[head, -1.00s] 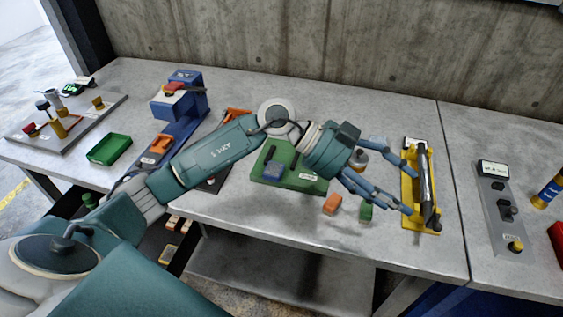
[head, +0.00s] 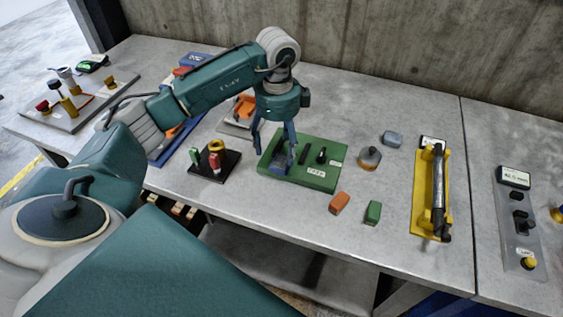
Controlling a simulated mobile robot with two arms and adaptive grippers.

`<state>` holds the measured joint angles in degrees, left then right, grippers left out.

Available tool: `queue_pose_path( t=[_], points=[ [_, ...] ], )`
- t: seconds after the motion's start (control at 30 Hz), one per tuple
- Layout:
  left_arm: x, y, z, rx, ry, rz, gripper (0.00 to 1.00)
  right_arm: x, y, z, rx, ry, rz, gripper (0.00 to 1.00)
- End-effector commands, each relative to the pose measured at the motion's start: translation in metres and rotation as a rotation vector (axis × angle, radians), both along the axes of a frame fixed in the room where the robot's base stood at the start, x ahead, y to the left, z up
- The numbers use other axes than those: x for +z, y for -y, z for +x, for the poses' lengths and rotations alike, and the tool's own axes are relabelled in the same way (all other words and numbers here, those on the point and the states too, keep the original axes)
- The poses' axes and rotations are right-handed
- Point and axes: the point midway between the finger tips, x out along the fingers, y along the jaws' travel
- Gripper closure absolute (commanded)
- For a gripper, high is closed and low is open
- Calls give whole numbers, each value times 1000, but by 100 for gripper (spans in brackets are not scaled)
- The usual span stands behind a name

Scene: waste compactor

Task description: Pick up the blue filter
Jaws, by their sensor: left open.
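A blue block (head: 280,158), which looks like the blue filter, sits on the left part of the green board (head: 322,177). A separate grey-blue block (head: 392,138) lies on the table to the right. My right gripper is not in view.
A yellow holder (head: 421,200) stands further right. A small black stand (head: 226,168) with coloured pieces is close on the left.

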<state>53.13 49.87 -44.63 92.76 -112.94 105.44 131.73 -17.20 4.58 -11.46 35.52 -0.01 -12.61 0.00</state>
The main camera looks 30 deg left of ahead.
Motion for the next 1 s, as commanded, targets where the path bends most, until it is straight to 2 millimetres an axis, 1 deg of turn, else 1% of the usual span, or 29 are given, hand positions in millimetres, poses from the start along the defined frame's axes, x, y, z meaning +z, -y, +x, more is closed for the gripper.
queue_pose_path(
  t=[0.07, 0.2, 0.33, 0.43, 0.63, 0.77, 0.8, 0.87, 0.9, 1.0],
  points=[
    [-6, 3, 0, -1, -4, -2, 31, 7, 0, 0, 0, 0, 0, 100],
    [-27, 8, 1, -3, -6, -2, 31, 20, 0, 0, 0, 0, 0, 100],
    [-44, 7, 2, -2, -3, -2, 31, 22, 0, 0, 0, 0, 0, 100],
    [-50, 8, 2, -2, -1, -2, 31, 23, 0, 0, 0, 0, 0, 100],
    [-51, 7, 2, -3, 0, -2, 31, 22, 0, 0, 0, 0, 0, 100],
    [-51, 7, 2, -3, 0, -2, 57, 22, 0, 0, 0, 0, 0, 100],
    [-51, 8, 2, -3, 0, -2, 65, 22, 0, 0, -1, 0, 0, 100],
    [-51, 7, 2, -3, 0, -2, 77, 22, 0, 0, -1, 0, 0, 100],
    [-51, 7, 2, -3, 0, -2, 81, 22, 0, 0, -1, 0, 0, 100],
    [-50, 7, 2, -3, 0, -2, 81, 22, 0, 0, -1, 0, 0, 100]
  ],
)
